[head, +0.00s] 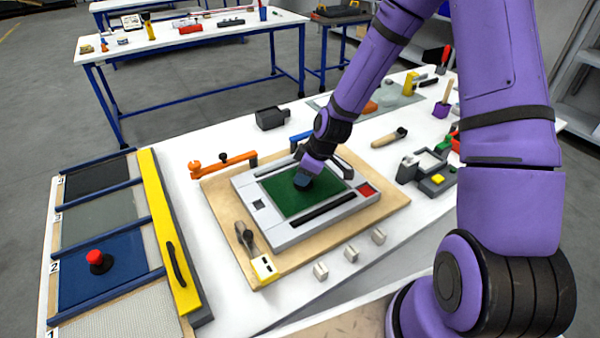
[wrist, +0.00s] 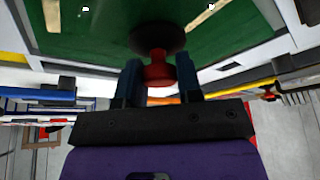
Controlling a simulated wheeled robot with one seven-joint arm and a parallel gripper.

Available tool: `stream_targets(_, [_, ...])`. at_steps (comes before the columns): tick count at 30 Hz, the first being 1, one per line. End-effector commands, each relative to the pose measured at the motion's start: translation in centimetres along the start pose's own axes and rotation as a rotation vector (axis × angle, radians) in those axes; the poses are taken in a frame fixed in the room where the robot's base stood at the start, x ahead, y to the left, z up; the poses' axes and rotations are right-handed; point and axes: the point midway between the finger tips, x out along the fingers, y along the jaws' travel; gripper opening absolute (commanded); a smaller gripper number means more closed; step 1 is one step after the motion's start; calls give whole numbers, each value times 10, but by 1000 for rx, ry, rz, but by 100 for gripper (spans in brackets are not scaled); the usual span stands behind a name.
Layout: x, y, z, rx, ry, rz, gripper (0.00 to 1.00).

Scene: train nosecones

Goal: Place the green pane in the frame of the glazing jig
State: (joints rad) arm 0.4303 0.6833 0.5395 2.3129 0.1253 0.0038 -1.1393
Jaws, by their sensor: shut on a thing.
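The green pane (head: 283,197) lies within the light grey frame of the glazing jig (head: 262,231) on a wooden board; I cannot tell whether it is fully seated. My gripper (head: 303,181) is over the pane's middle. In the wrist view, the blue fingers of my gripper (wrist: 159,77) are shut on a red knob (wrist: 158,74) with a dark round base on the green pane (wrist: 85,30). The knob is mostly hidden in the head view.
A rack at left holds a blue pane (head: 128,262) with a red knob (head: 97,259), other panes and a yellow bar (head: 170,235). An orange clamp (head: 225,163) stands behind the jig. Several small grey blocks (head: 351,253) lie in front.

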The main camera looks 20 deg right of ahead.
Motion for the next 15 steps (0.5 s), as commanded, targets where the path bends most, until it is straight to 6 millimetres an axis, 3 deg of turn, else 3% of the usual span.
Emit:
stream_targets(7, [2, 0, 0, 1, 1, 1, 0])
stream_targets(8, [2, 0, 0, 1, 0, 0, 40])
stream_targets(9, [2, 0, 0, 1, 0, 1, 49])
stream_targets(11, [2, 0, 0, 1, 0, 1, 59])
stream_targets(15, [2, 0, 0, 1, 0, 1, 59])
